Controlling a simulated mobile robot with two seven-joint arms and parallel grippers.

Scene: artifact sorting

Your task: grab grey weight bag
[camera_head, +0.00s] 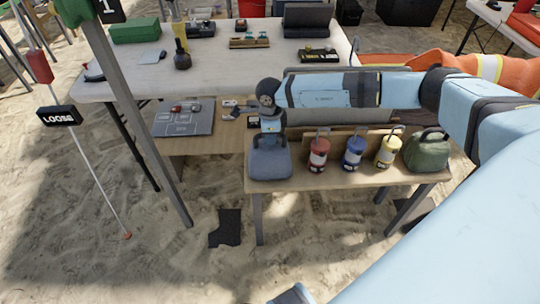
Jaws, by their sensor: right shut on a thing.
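The grey weight bag (269,163) sits at the left end of the small wooden table. It is a soft blue-grey bag with a handle on top. My right arm reaches in from the right, and its gripper (270,138) points down over the bag. The gripper is shut on the bag's handle. The fingertips are small in the view and partly hide the handle. The bag looks upright, and I cannot tell whether it is lifted off the table. My left gripper is not in view.
Red (319,154), blue (353,153) and yellow (388,150) weights with handles stand right of the bag. A green bag (427,150) is at the table's right end. A grey board (184,118) lies at left. A white table (225,62) stands behind.

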